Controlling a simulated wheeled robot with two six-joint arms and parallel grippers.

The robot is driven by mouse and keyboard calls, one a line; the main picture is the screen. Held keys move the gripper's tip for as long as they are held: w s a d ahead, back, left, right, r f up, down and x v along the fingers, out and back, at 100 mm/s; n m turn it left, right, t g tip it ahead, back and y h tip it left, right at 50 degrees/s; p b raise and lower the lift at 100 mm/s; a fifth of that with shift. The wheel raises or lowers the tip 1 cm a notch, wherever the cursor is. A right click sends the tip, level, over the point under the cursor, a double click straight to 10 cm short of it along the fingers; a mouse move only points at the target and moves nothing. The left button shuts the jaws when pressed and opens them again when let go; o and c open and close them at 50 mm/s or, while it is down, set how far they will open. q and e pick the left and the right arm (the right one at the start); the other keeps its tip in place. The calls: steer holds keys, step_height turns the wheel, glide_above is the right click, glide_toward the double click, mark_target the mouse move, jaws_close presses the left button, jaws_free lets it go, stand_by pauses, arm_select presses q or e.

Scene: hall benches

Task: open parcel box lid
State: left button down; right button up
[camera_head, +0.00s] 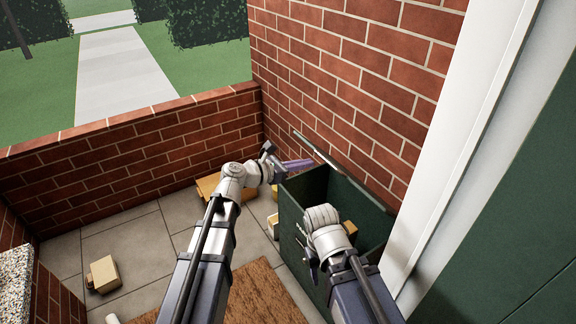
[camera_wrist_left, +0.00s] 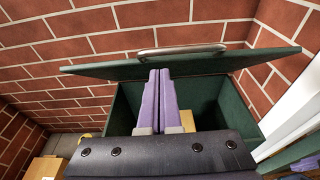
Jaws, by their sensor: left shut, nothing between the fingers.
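The dark green parcel box (camera_head: 296,208) stands against the brick wall. Its lid (camera_head: 345,168) is raised and shows nearly edge-on, with the box's top open. In the left wrist view the lid (camera_wrist_left: 100,70) is tilted up, with a silver bar handle (camera_wrist_left: 180,49) along it. My left gripper (camera_head: 312,163) is shut and empty, its purple fingers (camera_wrist_left: 160,74) over the opening near the lid. I cannot tell whether they touch it. My right gripper (camera_head: 308,262) is by the box's front side; its fingers are too unclear to judge.
A cardboard parcel (camera_head: 104,274) lies on the tiles at left, and another (camera_head: 208,187) lies near the low brick wall (camera_head: 130,150). A brown doormat (camera_head: 262,294) lies in front of the box. A white door frame (camera_head: 470,130) and green door (camera_head: 520,220) are at right.

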arm_select(q)
steer(key=shift+w+d+r, duration=0.45)
steer(key=shift+d+r, duration=0.05)
steer(key=shift+d, duration=0.1)
steer(key=w+d+r+g+y+p, duration=0.2)
steer(key=w+d+r+p, duration=0.5)
steer(key=p, duration=1)
steer(key=d+r+y, duration=0.1)
steer(key=d+r, duration=0.1)
steer(key=d, duration=0.2)
steer(key=shift+w+r, duration=0.15)
steer(key=shift+w, duration=0.2)
steer(key=shift+a, duration=0.15)
